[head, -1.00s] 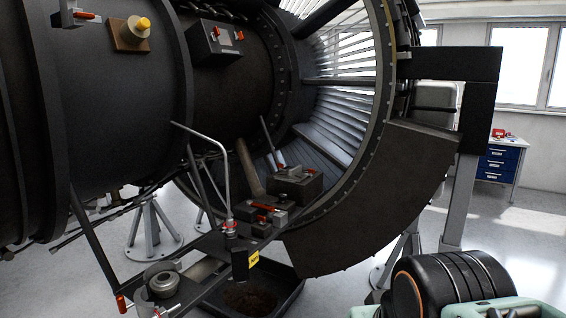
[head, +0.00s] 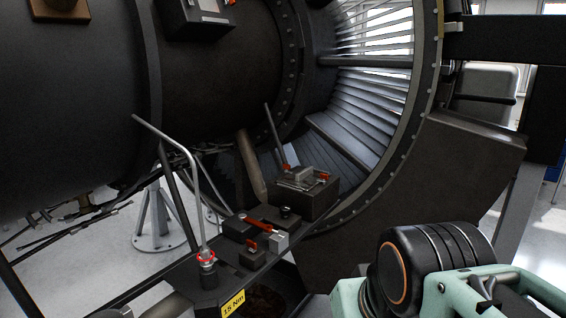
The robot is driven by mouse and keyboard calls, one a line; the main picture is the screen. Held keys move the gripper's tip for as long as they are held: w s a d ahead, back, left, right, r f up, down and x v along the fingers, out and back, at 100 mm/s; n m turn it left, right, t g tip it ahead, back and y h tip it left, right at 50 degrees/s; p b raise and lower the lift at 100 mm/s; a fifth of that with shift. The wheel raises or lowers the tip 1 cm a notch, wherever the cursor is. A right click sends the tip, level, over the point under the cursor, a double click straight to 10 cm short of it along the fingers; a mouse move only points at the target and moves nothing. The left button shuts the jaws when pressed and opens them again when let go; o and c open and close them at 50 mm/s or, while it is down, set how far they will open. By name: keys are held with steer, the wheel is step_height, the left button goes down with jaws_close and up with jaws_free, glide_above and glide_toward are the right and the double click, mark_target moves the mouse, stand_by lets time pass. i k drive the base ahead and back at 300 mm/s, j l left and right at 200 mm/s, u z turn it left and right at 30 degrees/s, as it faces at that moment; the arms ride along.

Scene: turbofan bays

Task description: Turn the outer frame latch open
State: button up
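A dark frame rail (head: 170,287) runs diagonally below the engine. Small blocks with red handles sit along it: a red lever (head: 257,224) lying slanted toward a pale block (head: 278,243), and a short red handle (head: 252,246) nearer me. A bent grey rod (head: 165,135) rises from a red-ringed fitting (head: 207,256) on the rail. A larger dark box (head: 305,195) behind carries a metal clamp with red handles. I cannot tell which of these is the outer frame latch. My gripper is not in view.
The dark engine casing (head: 210,90) fills the upper left, with a vaned ring (head: 375,100) at right. A curved dark panel (head: 450,165) hangs off the ring. A black cylinder with mint-green parts (head: 440,255), seemingly my arm, fills the lower right.

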mark_target(324, 177)
steer(key=i+l+u, duration=0.2)
steer(key=i+l, duration=0.4)
steer(key=i, duration=0.2)
